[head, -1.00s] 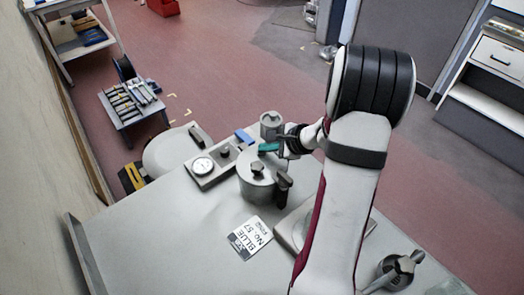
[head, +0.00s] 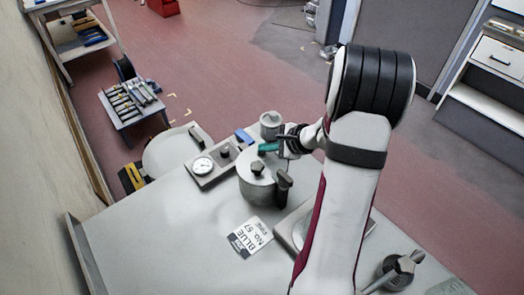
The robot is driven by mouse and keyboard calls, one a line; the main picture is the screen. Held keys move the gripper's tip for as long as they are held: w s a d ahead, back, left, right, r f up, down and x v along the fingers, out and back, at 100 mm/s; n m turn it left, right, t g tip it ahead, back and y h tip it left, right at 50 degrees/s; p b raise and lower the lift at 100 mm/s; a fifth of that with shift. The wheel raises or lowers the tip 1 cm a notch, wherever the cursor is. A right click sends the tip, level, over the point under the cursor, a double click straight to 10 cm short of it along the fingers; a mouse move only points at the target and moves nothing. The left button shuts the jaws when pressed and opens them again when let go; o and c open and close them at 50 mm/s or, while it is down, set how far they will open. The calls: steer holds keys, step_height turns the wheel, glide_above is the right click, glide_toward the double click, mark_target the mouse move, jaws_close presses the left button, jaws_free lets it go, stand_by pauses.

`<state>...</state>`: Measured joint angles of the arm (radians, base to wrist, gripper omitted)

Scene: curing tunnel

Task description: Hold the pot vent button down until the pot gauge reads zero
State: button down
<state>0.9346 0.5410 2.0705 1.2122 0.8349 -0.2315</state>
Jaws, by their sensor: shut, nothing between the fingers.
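A grey lidded pot (head: 257,190) with a dark knob on its lid and a dark side handle stands on the bench. Left of it, a flat grey panel carries a round white gauge (head: 202,166); its needle is too small to read. A dark round knob or button (head: 224,153) sits on the same panel, right of the gauge. I cannot tell which part is the vent button. My gripper (head: 270,147) is shut and empty, low behind the pot's lid, with a teal piece at its end. Whether it touches anything is unclear.
A small grey canister (head: 270,122) and a blue block (head: 243,136) stand close to my gripper. A printed card (head: 250,237) lies in front of the pot. A grey can with a spout (head: 397,271) is at the front right. The bench's left front is clear.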

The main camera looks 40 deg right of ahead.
steer(key=shift+r, duration=0.75)
steer(key=shift+r, duration=2.55)
